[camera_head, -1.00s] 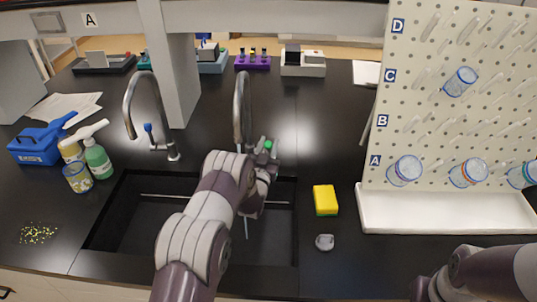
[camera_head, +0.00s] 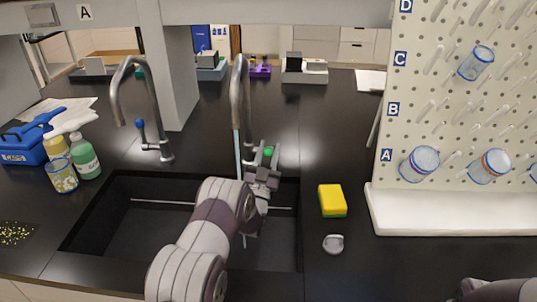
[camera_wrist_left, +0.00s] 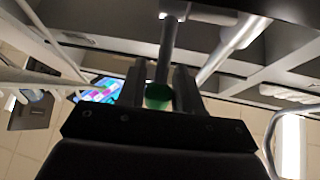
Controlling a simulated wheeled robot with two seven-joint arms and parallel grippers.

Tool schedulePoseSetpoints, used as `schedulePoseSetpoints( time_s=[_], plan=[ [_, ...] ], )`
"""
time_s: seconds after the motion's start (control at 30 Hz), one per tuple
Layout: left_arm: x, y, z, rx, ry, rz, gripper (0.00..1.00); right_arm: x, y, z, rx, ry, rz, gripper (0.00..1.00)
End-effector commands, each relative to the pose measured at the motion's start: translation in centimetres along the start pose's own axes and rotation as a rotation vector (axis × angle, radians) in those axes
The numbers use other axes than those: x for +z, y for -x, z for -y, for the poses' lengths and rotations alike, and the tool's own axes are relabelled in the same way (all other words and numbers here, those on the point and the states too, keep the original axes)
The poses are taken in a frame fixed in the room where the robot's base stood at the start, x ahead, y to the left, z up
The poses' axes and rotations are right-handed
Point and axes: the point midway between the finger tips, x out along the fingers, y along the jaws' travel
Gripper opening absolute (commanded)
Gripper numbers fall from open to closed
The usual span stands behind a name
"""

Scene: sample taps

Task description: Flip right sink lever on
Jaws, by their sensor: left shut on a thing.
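The right sink tap (camera_head: 240,105) is a tall grey gooseneck behind the sink. Its lever has a green end (camera_head: 267,152) to the right of the tap's base. My left gripper (camera_head: 265,158) is shut on this lever. In the left wrist view the green lever end (camera_wrist_left: 158,97) sits between the two dark fingers (camera_wrist_left: 160,90). A thin pale-blue stream of water (camera_head: 237,152) runs from the right spout into the sink, partly hidden by my left arm. My right gripper is not in view; only a bit of my right arm shows at the lower right.
The black sink (camera_head: 100,225) lies under my left arm. The left tap (camera_head: 150,110) has a blue-ended lever. A yellow sponge (camera_head: 332,200) and a small grey item (camera_head: 333,243) lie right of the sink, near the pegboard (camera_head: 450,110). Bottles (camera_head: 84,157) stand at left.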

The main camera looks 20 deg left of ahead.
Motion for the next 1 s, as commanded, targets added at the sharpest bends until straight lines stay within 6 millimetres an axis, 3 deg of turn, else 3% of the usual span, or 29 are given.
schedulePoseSetpoints(
  time_s=[0.17, 0.2, 0.23, 0.27, 0.53, 0.67, 0.77, 1.0],
  plan=[
    [0.0, 0.0, 0.0, 0.0, 0.0, 0.0, 0.0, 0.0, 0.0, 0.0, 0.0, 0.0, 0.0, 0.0],
    [0.0, 0.0, 0.0, 0.0, 0.001, 0.0, 0.44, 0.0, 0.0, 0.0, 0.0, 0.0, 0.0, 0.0],
    [0.0, 0.0, 0.0, 0.0, 0.001, 0.0, 0.54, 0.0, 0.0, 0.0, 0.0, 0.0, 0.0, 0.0],
    [0.0, 0.0, 0.0, 0.0, 0.001, 0.0, 0.56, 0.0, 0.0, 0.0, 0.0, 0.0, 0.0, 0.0],
    [0.0, 0.1, 0.0, 0.0, 0.001, 0.001, 0.56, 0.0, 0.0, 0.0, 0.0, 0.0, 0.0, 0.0],
    [0.1, 1.2, 0.0, 0.0, 0.001, 0.002, 0.56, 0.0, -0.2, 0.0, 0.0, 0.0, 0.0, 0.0],
    [0.2, 3.3, 0.0, 0.0, 0.001, 0.003, 0.56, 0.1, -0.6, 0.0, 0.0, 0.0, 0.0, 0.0],
    [0.2, 10.2, -0.1, 0.001, 0.002, 0.004, 0.56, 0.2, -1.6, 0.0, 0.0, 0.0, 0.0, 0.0]
  ],
)
